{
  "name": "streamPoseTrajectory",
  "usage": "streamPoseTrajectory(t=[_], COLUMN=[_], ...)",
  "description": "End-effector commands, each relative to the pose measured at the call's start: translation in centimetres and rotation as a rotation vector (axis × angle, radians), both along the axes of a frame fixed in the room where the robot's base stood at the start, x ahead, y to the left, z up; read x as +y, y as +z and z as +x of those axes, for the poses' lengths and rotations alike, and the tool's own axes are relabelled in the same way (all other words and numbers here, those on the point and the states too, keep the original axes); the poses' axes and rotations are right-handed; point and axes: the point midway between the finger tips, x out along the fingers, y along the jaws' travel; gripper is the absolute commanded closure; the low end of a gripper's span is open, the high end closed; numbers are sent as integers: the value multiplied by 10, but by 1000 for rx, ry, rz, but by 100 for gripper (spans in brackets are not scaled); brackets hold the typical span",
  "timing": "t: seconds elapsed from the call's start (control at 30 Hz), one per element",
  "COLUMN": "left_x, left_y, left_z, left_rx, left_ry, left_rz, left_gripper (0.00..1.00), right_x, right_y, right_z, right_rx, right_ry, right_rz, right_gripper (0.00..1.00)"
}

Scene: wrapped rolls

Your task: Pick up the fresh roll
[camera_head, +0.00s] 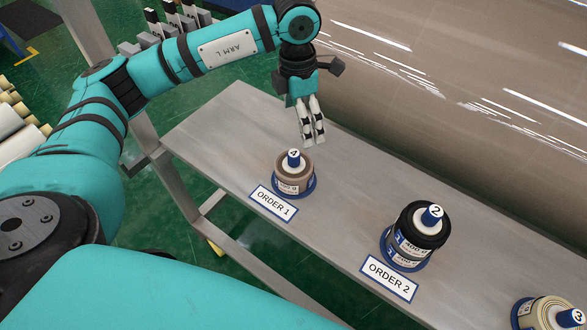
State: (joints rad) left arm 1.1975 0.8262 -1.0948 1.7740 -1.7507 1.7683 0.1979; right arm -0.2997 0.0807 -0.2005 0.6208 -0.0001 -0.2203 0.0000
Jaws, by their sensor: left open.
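A tan roll (292,174) sits on a blue round base at the ORDER 1 sign (273,203), around a post capped with the number 4. A cream striped roll (546,312) with cap 3 is cut off at the bottom right. No mark shows which one is the fresh roll. My left gripper (313,139) is open and empty, pointing down just behind and above the tan roll, apart from it. My right gripper is out of view.
The long grey table (335,213) has bare room between the stations. A large brown glossy surface (450,85) rises behind it. Several pale rolls (15,132) lie at the far left. The floor is green.

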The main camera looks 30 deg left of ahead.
Motion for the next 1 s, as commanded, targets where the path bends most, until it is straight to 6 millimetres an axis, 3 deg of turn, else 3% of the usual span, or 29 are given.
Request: streamPoseTrajectory(t=[0.17,0.6,0.83,1.0], left_x=[15,13,13,13], left_y=[-14,-102,-120,-140], left_z=[0,0,0,-3], left_rx=[8,5,4,7], left_ry=[17,14,14,14], left_rz=[58,52,51,52], left_gripper=[0,0,0,0], right_x=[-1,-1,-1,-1], right_y=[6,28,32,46], right_z=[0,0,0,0], right_rx=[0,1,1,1], right_ry=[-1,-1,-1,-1], right_rz=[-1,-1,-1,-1], right_gripper=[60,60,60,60])
